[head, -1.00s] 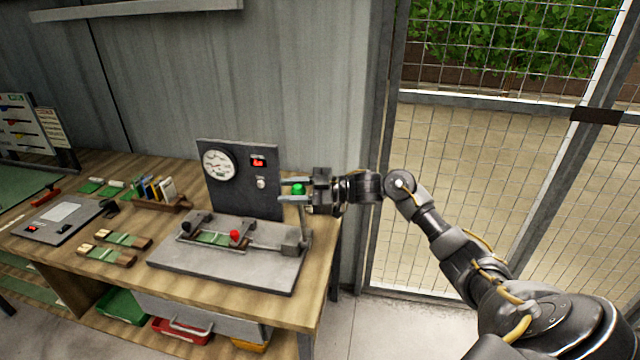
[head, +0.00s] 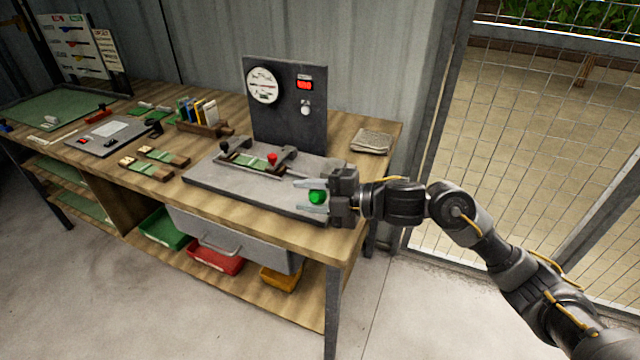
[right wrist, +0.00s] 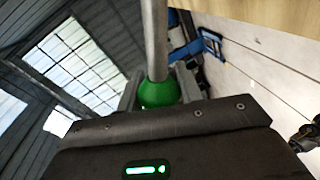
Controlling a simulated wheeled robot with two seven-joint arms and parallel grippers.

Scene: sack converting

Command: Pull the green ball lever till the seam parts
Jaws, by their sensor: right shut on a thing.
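The green ball (head: 317,197) is between the fingers of my right gripper (head: 308,197), which is shut on it near the tester's front right corner. In the right wrist view the green ball (right wrist: 158,92) sits on the end of a grey lever rod (right wrist: 155,40). The rod is mostly hidden in the head view. The tester has a grey base plate (head: 215,180). A green sample strip (head: 244,162) lies between its black-knobbed clamp (head: 224,147) and red-knobbed clamp (head: 272,158). The seam is too small to judge. My left gripper is out of view.
Spare sample strips (head: 145,168) lie left. A folded stack (head: 372,141) lies right. Bins and a drawer (head: 235,240) are below. A mesh fence is at right.

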